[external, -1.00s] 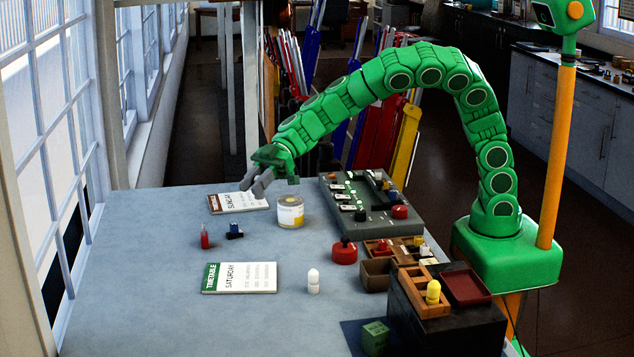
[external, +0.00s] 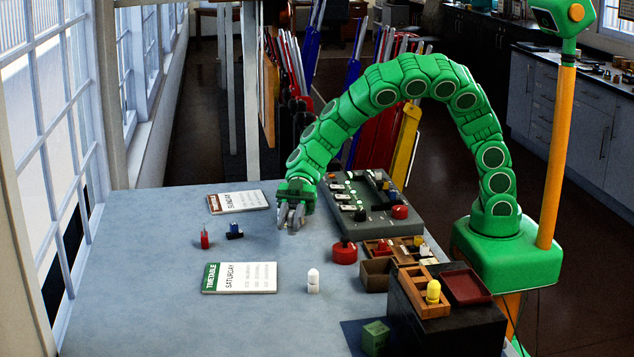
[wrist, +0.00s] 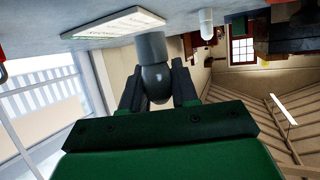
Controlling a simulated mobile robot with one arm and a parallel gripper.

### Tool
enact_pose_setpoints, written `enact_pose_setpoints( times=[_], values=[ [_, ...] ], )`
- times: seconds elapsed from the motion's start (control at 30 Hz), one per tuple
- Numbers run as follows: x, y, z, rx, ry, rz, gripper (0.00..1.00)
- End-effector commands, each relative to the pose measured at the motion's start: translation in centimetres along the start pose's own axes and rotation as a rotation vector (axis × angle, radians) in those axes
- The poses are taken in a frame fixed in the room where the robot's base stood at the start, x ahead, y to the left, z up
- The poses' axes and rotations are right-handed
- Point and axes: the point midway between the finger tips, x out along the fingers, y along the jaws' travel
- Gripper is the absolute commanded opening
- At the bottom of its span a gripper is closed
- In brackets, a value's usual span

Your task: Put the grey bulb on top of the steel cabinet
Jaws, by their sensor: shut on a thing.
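My gripper (external: 291,220) is shut on the grey bulb and holds it, pointing down, above the middle of the table. In the wrist view the grey bulb (wrist: 154,82) sits between the two fingers, with its dark rounded part near the fingers and a lighter grey cylinder beyond. In the external view the fingers mostly hide the bulb. A dark box (external: 462,330), which looks like the steel cabinet, stands at the front right, well away from my gripper. A wooden tray (external: 415,292) with a yellow bulb (external: 433,292) and a dark red tray (external: 465,286) are on its top.
A white bulb (external: 313,281) stands on the table (external: 180,320). A green cube (external: 375,336) is in front. Timetable cards (external: 240,278) lie left.

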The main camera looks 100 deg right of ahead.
Motion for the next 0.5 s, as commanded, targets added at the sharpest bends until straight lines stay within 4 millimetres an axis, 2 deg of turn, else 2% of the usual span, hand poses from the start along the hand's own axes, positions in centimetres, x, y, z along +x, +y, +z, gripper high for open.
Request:
enact_pose_setpoints(
  times=[0.2,0.5],
  values=[
    [0.8,0.0,1.9,0.004,0.0,-0.001,0.0],
    [1.4,0.0,3.3,0.002,0.001,0.0,0.0]
  ],
)
